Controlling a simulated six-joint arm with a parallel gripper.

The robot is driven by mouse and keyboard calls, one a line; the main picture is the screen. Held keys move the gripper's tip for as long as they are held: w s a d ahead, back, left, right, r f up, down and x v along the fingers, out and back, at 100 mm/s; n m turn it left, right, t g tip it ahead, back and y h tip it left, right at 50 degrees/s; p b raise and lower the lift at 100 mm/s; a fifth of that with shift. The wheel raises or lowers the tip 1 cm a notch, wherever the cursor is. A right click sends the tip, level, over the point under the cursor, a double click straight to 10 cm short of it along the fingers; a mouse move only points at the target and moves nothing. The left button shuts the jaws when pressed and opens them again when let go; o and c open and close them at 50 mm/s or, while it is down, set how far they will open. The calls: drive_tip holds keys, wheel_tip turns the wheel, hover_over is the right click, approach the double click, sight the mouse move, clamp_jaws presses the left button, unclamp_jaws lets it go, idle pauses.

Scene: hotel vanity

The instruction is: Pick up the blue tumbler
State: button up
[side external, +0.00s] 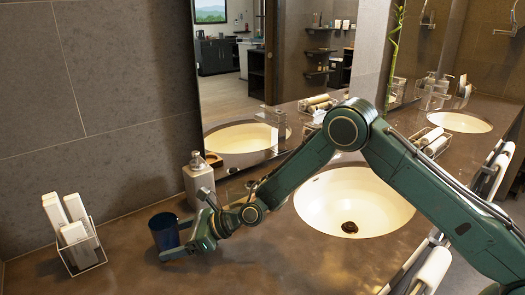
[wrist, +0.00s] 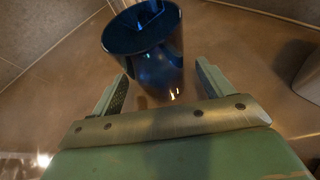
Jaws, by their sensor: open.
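The blue tumbler (side external: 164,231) stands upright on the brown vanity counter at the left, near the wall. It is dark blue and glossy. In the wrist view the tumbler (wrist: 144,50) is ahead of the fingers, at top centre, and its open top shows. My gripper (side external: 182,240) is low over the counter, just right of the tumbler. In the wrist view my gripper (wrist: 160,88) is open, with one finger to each side of the tumbler's near part. Nothing is held. I cannot tell whether a finger touches the tumbler.
A soap dispenser (side external: 199,182) stands behind my gripper. A white sink basin (side external: 320,200) lies to the right under my arm. The counter front (side external: 200,280) is clear.

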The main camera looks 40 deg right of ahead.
drive_tip(key=shift+a+f, duration=0.1)
drive_tip(key=shift+a, duration=0.05)
idle(0.4)
drive_tip(key=shift+w, duration=0.1)
drive_tip(key=c, duration=1.2)
drive_tip(key=shift+r, duration=0.25)
drive_tip(key=shift+c, duration=0.2)
wheel_tip(320, 180, up, 20)
drive_tip(key=shift+f, duration=0.15)
